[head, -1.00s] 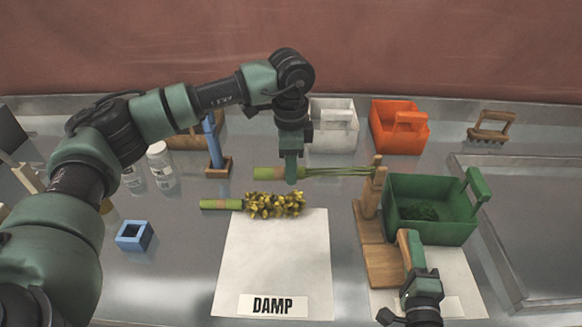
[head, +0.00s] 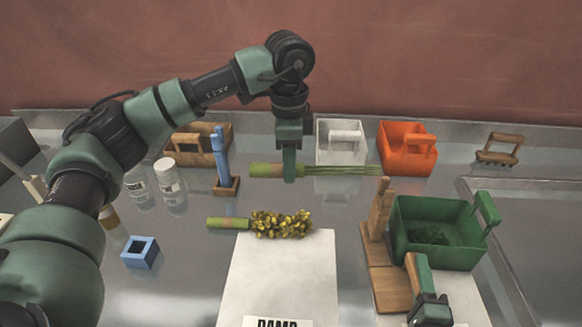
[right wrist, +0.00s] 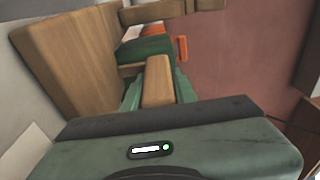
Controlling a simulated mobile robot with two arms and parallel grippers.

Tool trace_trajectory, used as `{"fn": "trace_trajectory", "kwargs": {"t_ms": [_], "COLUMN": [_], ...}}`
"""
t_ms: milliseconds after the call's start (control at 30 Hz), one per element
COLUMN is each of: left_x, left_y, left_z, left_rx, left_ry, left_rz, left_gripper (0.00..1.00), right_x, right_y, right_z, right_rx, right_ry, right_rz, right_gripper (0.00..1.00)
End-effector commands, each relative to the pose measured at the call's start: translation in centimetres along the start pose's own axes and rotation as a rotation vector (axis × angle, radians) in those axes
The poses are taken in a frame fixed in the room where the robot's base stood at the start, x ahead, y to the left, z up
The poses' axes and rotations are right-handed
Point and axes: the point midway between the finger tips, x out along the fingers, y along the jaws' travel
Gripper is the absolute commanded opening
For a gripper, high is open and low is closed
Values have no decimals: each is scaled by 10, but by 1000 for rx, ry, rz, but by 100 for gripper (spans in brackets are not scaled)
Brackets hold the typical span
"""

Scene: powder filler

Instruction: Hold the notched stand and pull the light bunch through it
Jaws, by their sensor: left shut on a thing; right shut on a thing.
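The light bunch (head: 345,170) has thin green stems and a green wrap with a tan band. My left gripper (head: 289,172) is shut on it near the wrap and holds it level above the table. The stem ends point right, just above or behind the post top of the wooden notched stand (head: 378,215); I cannot tell if they touch. The notch itself is not clear. My right gripper (head: 413,265) is shut on the stand at its base. The right wrist view shows the stand's wood (right wrist: 157,82) between the fingers of my right gripper (right wrist: 158,98).
A yellow-flowered bunch (head: 283,224) lies at the back edge of the DAMP sheet (head: 280,280). A green crate (head: 435,250) stands beside the stand.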

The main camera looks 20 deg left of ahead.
Motion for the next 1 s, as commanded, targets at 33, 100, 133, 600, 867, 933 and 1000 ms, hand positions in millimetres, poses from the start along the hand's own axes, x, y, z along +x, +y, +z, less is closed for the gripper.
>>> {"fn": "trace_trajectory", "kwargs": {"t_ms": [33,100,133,600,867,933,1000], "left_x": [0,0,0,0,0,0,0], "left_y": [0,0,0,0,0,0,0], "left_z": [0,0,0,0,0,0,0], "left_rx": [0,-1,-1,-1,0,0,0], "left_ry": [1,1,1,1,1,1,1], "left_rz": [0,0,0,0,-1,0,0], "left_gripper": [0,0,0,0,0,0,0], "right_x": [-1,-1,-1,0,-17,-30,-46], "right_y": [2,2,2,1,2,2,2], "right_z": [1,1,1,1,0,0,0], "right_rx": [2,2,2,1,1,1,-1], "right_ry": [-3,-3,-3,-1,-1,-1,-1], "right_rz": [4,4,4,2,4,5,6], "right_gripper": [0,0,0,53,53,53,53]}}
